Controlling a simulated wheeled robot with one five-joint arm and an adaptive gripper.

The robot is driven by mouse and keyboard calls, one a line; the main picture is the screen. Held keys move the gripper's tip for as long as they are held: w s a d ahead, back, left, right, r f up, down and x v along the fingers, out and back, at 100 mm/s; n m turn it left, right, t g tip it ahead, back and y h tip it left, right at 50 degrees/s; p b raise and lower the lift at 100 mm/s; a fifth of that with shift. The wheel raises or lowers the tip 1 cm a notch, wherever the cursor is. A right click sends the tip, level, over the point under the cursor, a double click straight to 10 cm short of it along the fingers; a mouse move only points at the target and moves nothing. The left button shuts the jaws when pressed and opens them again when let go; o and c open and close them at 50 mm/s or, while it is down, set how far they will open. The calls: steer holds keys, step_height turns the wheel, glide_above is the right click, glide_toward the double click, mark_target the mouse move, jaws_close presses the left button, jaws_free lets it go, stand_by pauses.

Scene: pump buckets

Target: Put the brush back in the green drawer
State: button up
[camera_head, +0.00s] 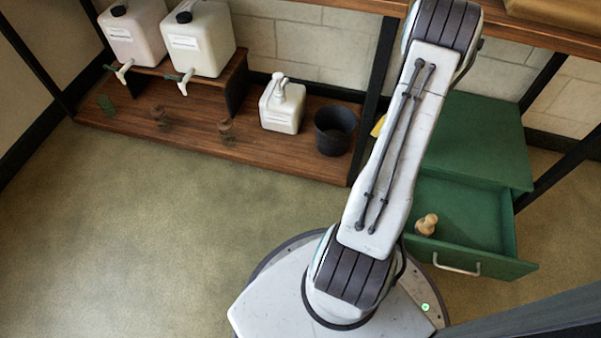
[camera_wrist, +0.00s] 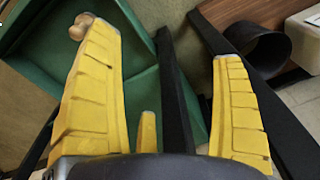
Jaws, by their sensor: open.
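The green drawer (camera_head: 468,215) is pulled out of its green cabinet (camera_head: 478,135) at the right of the head view. A light wooden, knob-shaped piece (camera_head: 427,224), which looks like the brush, is inside the drawer near its left side. Its lower part cannot be made out. It also shows in the wrist view (camera_wrist: 82,26), beside or behind the left fingertip; contact cannot be told. My gripper (camera_wrist: 160,40) has its yellow fingers wide apart, with nothing between the tips. In the head view my arm hides most of it, and only a yellow bit (camera_head: 378,125) shows.
A low wooden shelf (camera_head: 200,150) holds a dark bucket (camera_head: 335,130), a white pump bottle (camera_head: 282,107), two white canisters (camera_head: 200,40) and small brown things (camera_head: 227,130). A black frame post (camera_head: 373,90) stands between shelf and cabinet. The floor at left is clear.

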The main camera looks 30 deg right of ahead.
steer(key=w+a+r+n, duration=0.3)
steer(key=a+r, duration=0.4)
steer(key=a, duration=0.3)
steer(key=w+a+r+n, duration=0.3)
steer(key=w+a+r, duration=0.1)
steer(key=a+r, duration=0.45)
steer(key=s+a+r+n+t, duration=0.1)
steer(key=s+a+r+n, duration=0.2)
steer(key=s+a, duration=0.3)
steer(key=s+a+r+n, duration=0.3)
steer(key=s+a+n, duration=0.1)
steer(key=a, duration=0.9)
steer(key=shift+s+a+t+y, duration=0.3)
steer(key=shift+s+t, duration=0.1)
steer(key=shift+s, duration=0.5)
steer(key=shift+r, duration=0.2)
